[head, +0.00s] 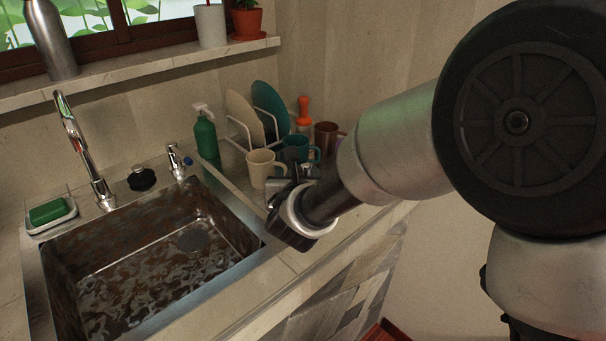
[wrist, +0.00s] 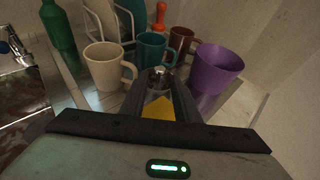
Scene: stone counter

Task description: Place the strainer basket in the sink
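My gripper (head: 284,187) is over the counter to the right of the sink, beside the cream mug. In the wrist view its two fingers (wrist: 159,84) stand apart, with a gap between them. A small shiny metallic thing (wrist: 158,75) shows between the fingertips; it may be the strainer basket, but I cannot tell surely, nor whether the fingers touch it. The steel sink (head: 262,232) is at the left, with a round drain (head: 193,238) in its floor. A dark round knobbed thing (head: 141,179) sits behind the sink, right of the faucet.
The cream mug (head: 262,168), teal mug (head: 296,149) and brown mug (head: 326,136) stand close by. A purple cup (wrist: 217,68) is to the right. Something yellow (wrist: 158,108) lies beneath the fingers. A green bottle (head: 206,137) and tall faucet (head: 75,145) stand behind the sink.

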